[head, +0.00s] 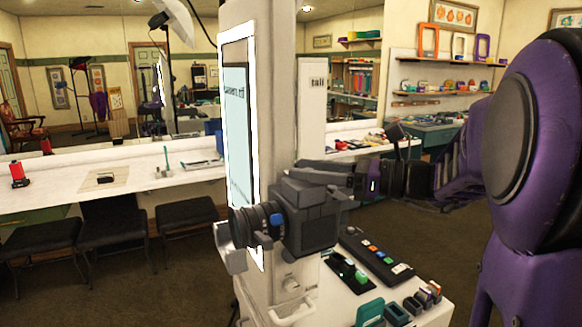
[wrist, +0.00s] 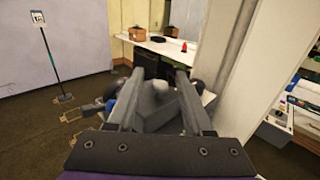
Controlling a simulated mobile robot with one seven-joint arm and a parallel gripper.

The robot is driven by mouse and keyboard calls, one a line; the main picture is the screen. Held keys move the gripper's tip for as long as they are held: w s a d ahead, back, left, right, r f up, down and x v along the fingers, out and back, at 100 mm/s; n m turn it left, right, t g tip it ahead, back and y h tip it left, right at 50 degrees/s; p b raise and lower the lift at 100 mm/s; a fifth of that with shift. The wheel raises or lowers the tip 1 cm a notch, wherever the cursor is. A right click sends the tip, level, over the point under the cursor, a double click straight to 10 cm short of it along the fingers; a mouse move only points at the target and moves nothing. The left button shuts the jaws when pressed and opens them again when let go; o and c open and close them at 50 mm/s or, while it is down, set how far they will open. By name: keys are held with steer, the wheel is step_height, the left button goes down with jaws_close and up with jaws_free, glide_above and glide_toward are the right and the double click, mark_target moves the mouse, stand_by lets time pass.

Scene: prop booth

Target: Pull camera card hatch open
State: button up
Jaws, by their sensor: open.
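The dark grey camera (head: 308,222) is mounted on the front of a pale column, its lens pointing left with a blue button beside it. My gripper (head: 302,171) reaches in from the right, its fingers over the top of the camera. In the wrist view, my gripper (wrist: 160,75) has its two fingers spread apart, with the grey camera body (wrist: 155,105) showing between and below them. I cannot tell whether the fingers touch the camera. The card hatch cannot be made out in either view, so its state cannot be told.
The column (head: 278,90) carries a lit screen (head: 237,130). Below the camera, a pale shelf (head: 432,318) holds a button panel (head: 375,254) and several small coloured items. A long white counter (head: 130,182) with stools (head: 110,233) stands at left. Open floor lies in front of it.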

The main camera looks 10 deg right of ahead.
steer(key=shift+x, duration=1.7)
jaws_close()
